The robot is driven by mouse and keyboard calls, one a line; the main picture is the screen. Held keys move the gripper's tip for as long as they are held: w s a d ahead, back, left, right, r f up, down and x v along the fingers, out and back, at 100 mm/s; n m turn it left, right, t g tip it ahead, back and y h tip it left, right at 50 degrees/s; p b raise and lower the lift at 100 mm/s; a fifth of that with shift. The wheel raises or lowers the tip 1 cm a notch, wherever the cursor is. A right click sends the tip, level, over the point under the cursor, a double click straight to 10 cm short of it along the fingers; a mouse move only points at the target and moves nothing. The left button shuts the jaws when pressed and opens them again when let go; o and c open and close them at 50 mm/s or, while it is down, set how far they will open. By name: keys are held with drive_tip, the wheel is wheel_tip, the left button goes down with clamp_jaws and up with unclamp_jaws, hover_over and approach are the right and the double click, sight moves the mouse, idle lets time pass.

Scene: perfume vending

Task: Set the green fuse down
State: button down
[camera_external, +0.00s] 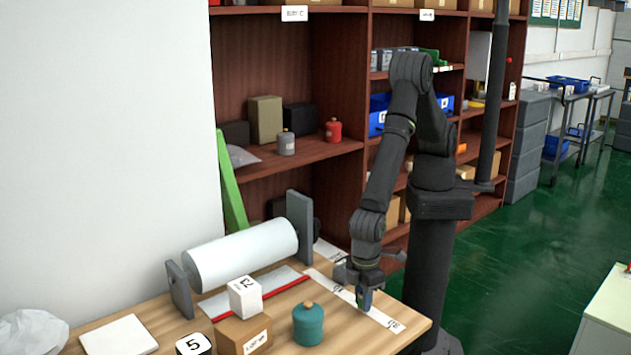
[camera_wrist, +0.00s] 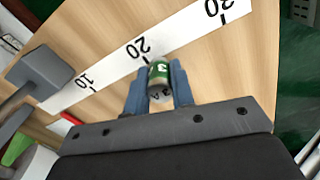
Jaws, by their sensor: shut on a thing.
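The green fuse (camera_wrist: 158,71) shows in the wrist view as a small cylinder with a green band, a white marking and a grey end. It is between the two blue fingers of my gripper (camera_wrist: 158,88), which are shut on it. In the external view my gripper (camera_external: 364,299) points down at the right part of the wooden table, over or beside the white measuring strip (camera_external: 385,319). The fuse is too small to make out there. I cannot tell whether its lower end touches the table.
Left of my gripper stand a teal jar (camera_external: 308,325), a cardboard box (camera_external: 243,335) with a white numbered cube (camera_external: 245,296) on it, and a paper roll (camera_external: 241,254) on a grey holder. Bare wood lies at the table's right front (camera_external: 375,340). Shelves stand behind.

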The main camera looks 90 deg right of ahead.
drive_tip(key=shift+f, duration=0.55)
drive_tip(key=shift+f, duration=0.15)
drive_tip(key=c, duration=1.2)
unclamp_jaws()
drive_tip(key=shift+c, duration=0.2)
wheel_tip(320, 180, up, 12)
drive_tip(key=shift+r, duration=0.15)
